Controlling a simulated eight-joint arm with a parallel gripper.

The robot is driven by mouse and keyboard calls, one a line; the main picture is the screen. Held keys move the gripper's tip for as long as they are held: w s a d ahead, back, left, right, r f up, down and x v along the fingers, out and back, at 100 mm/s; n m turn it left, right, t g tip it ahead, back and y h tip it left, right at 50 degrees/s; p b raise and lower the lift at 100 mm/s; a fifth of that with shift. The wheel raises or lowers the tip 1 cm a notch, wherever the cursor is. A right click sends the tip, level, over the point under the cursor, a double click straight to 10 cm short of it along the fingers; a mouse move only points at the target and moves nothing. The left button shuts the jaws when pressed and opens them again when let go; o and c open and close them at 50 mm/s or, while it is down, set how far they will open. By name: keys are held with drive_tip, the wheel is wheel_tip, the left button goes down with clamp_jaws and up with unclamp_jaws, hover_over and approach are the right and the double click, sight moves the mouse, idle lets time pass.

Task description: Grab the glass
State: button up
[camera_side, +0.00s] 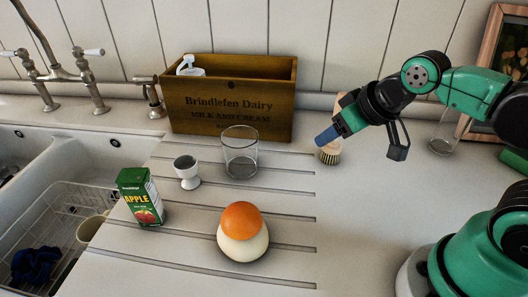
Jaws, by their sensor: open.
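A clear, empty glass (240,154) stands upright on the grooved drainboard, in front of the wooden crate. A second clear glass (443,136) stands at the far right, near the picture frame and partly behind my arm. My gripper (361,146) is to the right of the first glass, with its fingers spread apart. One finger has a blue end in front of the brush; the other is black. I see nothing held between them.
A wooden crate (230,117) holds a white pump bottle (188,67). A brush (329,154) lies near my blue finger. The sink (72,158) is left.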

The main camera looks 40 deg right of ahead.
drive_tip(key=n+h, duration=0.7)
drive_tip(key=n, duration=1.4)
approach(224, 134)
drive_tip(key=shift+t, duration=0.3)
drive_tip(key=d, duration=0.4)
drive_tip(key=s+d, duration=0.1)
drive_tip(key=d, duration=0.1)
drive_tip(key=shift+f, duration=0.3)
drive_tip(key=w+a+f+n+t+h, duration=0.1)
drive_tip(key=a+f+n+t+h, duration=0.15)
drive_tip(key=a+n, duration=0.3)
drive_tip(key=shift+n+y, duration=0.25)
drive_tip(key=shift+x, duration=2.95)
drive_tip(key=shift+a+f, duration=0.1)
drive_tip(key=shift+f, duration=0.05)
clamp_jaws()
